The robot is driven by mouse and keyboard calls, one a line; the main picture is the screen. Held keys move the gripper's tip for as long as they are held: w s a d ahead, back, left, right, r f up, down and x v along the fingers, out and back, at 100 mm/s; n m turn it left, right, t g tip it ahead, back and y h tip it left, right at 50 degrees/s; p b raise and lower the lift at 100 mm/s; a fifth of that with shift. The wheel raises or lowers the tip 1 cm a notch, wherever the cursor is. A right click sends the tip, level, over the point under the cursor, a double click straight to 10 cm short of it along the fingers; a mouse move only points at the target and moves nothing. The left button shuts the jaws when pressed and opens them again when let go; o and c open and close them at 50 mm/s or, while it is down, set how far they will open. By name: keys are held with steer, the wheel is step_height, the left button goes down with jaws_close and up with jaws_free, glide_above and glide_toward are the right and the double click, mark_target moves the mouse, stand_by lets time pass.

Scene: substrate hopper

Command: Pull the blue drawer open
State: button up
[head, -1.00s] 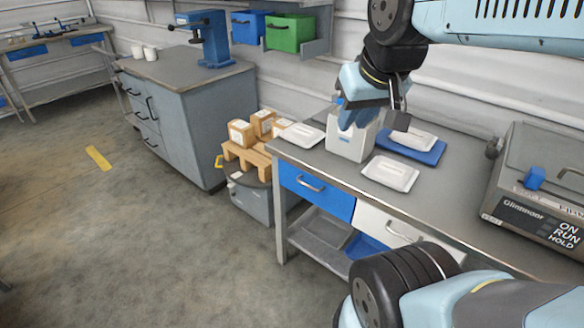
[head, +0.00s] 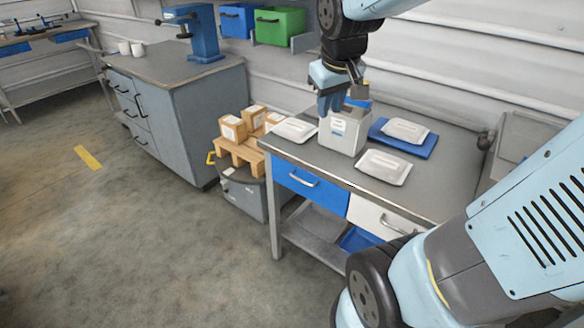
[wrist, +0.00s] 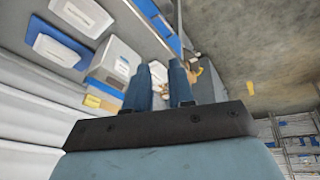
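The blue drawer (head: 311,192) is set under the left end of the grey workbench (head: 437,182), its front flush with the bench, so it looks shut. A pale bar handle (head: 304,179) runs across its front. My gripper (head: 326,112) hangs fingers down above the bench, at the upper left of the white box, behind and above the drawer in the picture. It is apart from the handle. In the wrist view my gripper (wrist: 160,68) shows two blue fingers with a clear gap and nothing between them. Blue fronts show along the bench edge there, but which is the drawer is unclear.
A white box (head: 343,132) stands on the bench near the gripper, with white packs (head: 384,166) around it and a blue tray (head: 403,141) behind. A white drawer (head: 378,217) adjoins the blue one. Cartons (head: 233,129) sit left of the bench. The floor in front is clear.

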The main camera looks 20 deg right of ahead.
steer(key=w+f+n+g, duration=0.2)
steer(key=w+f, duration=0.7)
steer(key=w, duration=0.1)
steer(key=n+g, duration=0.1)
steer(key=n, duration=0.2)
glide_toward(301, 180)
steer(key=shift+h, duration=0.4)
steer(key=f, duration=0.5)
steer(key=w+f, duration=0.1)
steer(key=f, duration=0.2)
steer(key=shift+d, duration=0.15)
steer(key=shift+r, duration=0.1)
steer(key=shift+c, duration=0.3)
jaws_close()
